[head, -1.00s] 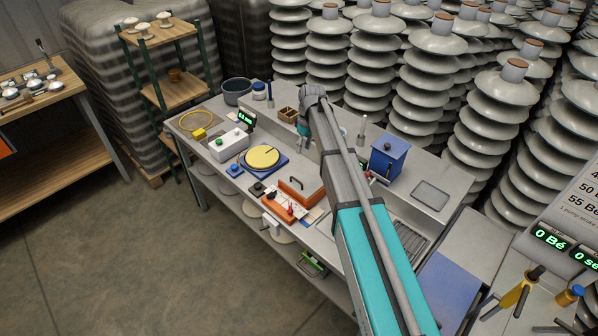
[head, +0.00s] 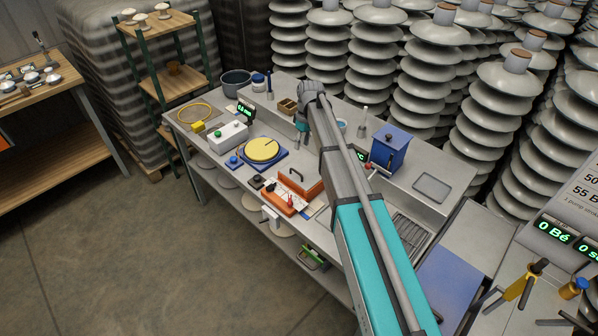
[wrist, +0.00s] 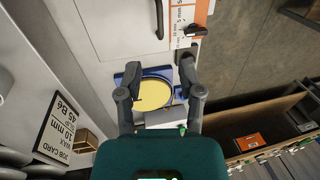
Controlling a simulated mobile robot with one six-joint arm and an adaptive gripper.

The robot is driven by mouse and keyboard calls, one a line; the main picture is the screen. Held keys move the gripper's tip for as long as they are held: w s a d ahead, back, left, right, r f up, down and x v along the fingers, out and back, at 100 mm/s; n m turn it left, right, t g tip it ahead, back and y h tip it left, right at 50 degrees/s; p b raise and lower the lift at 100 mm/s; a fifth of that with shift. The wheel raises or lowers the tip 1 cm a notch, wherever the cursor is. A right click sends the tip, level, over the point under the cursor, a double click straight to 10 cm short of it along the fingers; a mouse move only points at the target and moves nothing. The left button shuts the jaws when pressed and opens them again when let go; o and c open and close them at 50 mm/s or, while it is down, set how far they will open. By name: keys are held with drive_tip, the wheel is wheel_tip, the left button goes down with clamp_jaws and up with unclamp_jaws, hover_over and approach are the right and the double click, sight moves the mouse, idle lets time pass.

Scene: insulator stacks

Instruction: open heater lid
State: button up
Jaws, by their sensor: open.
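In the head view my gripper (head: 301,128) hangs over the bench behind the box, partly hidden by my arm. It is clear of the handle.
The yellow disc on a blue base (head: 262,150) and a white box with a green button (head: 228,135) stand left of the orange box. A blue box (head: 388,148) stands to the right. Insulator stacks (head: 420,80) crowd behind the bench. The floor in front is clear.

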drive_tip(key=b, duration=1.1)
approach(298, 168)
drive_tip(key=shift+s+a+f, duration=0.25)
drive_tip(key=shift+s+f, duration=0.55)
drive_tip(key=shift+s, duration=0.25)
drive_tip(key=shift+s+a+f, duration=0.3)
drive_tip(key=shift+s+f, duration=0.55)
drive_tip(key=shift+s, duration=0.2)
drive_tip(key=shift+s+a+f, duration=0.25)
drive_tip(key=shift+s+f, duration=0.55)
drive_tip(key=shift+s, duration=0.25)
